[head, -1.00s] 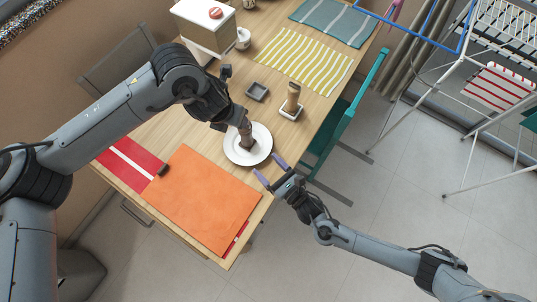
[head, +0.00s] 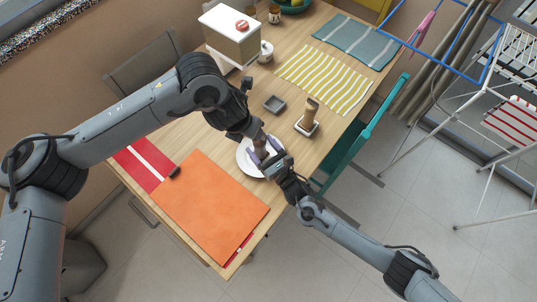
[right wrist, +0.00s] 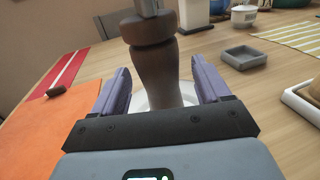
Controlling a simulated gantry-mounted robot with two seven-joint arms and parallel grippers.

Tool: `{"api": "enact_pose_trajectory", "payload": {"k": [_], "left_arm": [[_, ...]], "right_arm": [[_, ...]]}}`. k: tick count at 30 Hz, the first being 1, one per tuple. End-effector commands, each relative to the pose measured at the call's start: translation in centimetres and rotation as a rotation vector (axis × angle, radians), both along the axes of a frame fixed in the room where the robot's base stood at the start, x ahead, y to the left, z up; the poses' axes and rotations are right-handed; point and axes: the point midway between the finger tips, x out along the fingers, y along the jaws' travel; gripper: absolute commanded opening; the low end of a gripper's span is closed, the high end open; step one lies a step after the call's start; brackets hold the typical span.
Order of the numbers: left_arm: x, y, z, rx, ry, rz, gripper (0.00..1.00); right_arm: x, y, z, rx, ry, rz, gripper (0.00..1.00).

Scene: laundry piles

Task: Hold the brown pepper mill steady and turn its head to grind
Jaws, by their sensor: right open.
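The brown pepper mill (right wrist: 160,75) stands over the white plate (head: 246,169), with its base hidden behind my right gripper in the right wrist view. In the head view the mill (head: 262,142) is just below my left gripper (head: 257,132). The left fingers are hidden, so their grip on the mill's head cannot be seen. My right gripper (right wrist: 163,88) is open, with one purple finger on each side of the mill's body. Gaps show between the fingers and the mill. In the head view the right gripper (head: 265,150) covers part of the plate.
A lighter wooden mill (head: 311,111) stands in a white tray (head: 307,128). A small grey dish (head: 274,104) is near it. Orange cloth (head: 212,205) and red cloth (head: 144,165) lie left. A striped yellow cloth (head: 325,80) and white box (head: 233,40) are farther back.

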Motion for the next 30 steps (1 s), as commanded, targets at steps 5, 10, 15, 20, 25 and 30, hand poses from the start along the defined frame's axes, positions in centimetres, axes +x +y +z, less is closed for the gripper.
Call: {"api": "enact_pose_trajectory", "payload": {"k": [5, 10, 15, 20, 25, 30], "left_arm": [[0.00, 0.00, 0.00, 0.000, 0.000, 0.000, 0.43], [0.00, 0.00, 0.00, 0.000, 0.000, 0.000, 0.43], [0.00, 0.00, 0.00, 0.000, 0.000, 0.000, 0.43], [-0.01, -0.01, 0.00, 0.000, 0.000, 0.000, 0.43], [-0.01, -0.01, 0.00, 0.000, 0.000, 0.000, 0.43], [0.00, 0.00, 0.00, 0.001, -0.001, -0.003, 0.56]], "right_arm": [[0.82, 0.49, 0.03, 0.001, -0.001, -0.001, 0.76], [0.96, 0.58, 0.05, 0.001, 0.000, 0.000, 0.76], [0.93, 0.58, 0.04, 0.001, 0.000, 0.000, 0.73], [0.91, 0.58, 0.03, 0.001, 0.001, 0.000, 0.48], [0.90, 0.58, 0.02, 0.001, 0.001, 0.000, 0.22], [0.89, 0.57, 0.01, 0.001, 0.001, 0.000, 0.11]]}}
